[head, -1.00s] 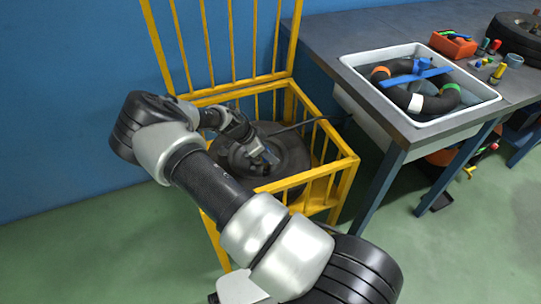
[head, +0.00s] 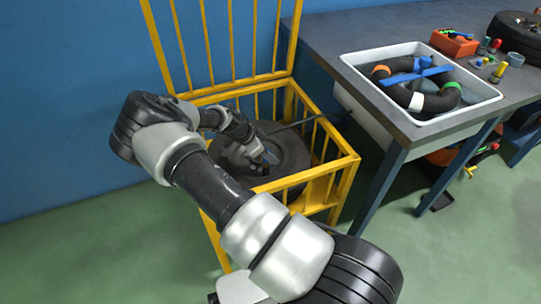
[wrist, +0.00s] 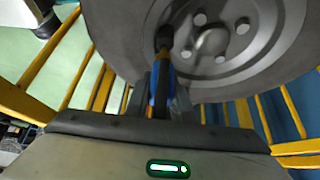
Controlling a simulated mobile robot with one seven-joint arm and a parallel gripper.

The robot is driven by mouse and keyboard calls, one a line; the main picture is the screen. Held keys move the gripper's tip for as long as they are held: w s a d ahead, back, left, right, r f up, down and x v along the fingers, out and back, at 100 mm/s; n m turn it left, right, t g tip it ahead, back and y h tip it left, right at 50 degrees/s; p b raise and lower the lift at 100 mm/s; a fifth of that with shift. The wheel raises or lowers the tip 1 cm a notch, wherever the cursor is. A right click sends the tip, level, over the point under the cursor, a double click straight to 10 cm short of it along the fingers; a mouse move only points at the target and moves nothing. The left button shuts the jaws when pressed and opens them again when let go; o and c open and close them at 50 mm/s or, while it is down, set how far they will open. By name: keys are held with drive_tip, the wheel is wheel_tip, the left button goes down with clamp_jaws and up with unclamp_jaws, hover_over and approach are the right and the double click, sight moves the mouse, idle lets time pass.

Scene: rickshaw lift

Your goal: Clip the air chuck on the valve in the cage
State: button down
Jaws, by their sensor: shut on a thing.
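A dark tyre (head: 293,152) on a grey metal rim lies in the yellow cage (head: 340,190); its rim (wrist: 265,45) with bolt holes fills the top of the wrist view. The chuck's dark tip is at the rim's face, near a bolt hole. The valve is not clearly visible behind the tip, so I cannot tell whether they touch. In the head view, my gripper (head: 268,158) is over the wheel.
A dark hose (head: 300,123) runs over the cage's right side. Yellow bars stand around the wheel. A workbench (head: 335,40) at right carries a white tub (head: 435,118) with a dark ring and a blue piece, a red bin (head: 455,45) and small coloured items. Green floor lies in front.

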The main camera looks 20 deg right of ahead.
drive_tip(key=shift+f+b, duration=0.7)
idle(0.3)
drive_tip(key=shift+r, duration=0.25)
idle(0.4)
drive_tip(key=shift+r+p, duration=0.75)
drive_tip(key=shift+r, duration=0.35)
drive_tip(key=shift+f+b, duration=1.35)
drive_tip(key=shift+b, duration=0.25)
idle(1.8)
drive_tip(key=c, duration=1.2)
unclamp_jaws()
drive_tip(key=shift+r, duration=0.15)
